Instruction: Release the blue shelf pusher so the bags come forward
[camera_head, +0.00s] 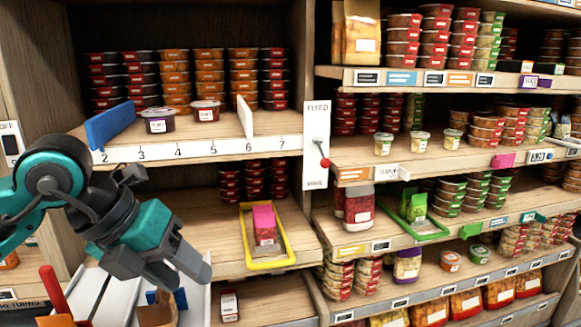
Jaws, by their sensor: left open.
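A blue panel (110,122), which looks like the blue shelf pusher, stands at the left end of the numbered shelf (200,150), near mark 2. My left gripper (186,274) is open, lower and to the right of the blue panel and apart from it. No object shows between its fingers. A pink-topped bag (265,224) stands in a yellow-edged tray (271,265) to the right of the gripper. A green bag (414,207) stands in a green-edged tray (431,236) on the right-hand shelf. My right gripper is out of view.
A white divider (245,117) stands near mark 6, with two dark-red tubs between it and the blue panel. A white plate with a red knob (325,163) is on the upright post. A red stick (53,290) rises at lower left.

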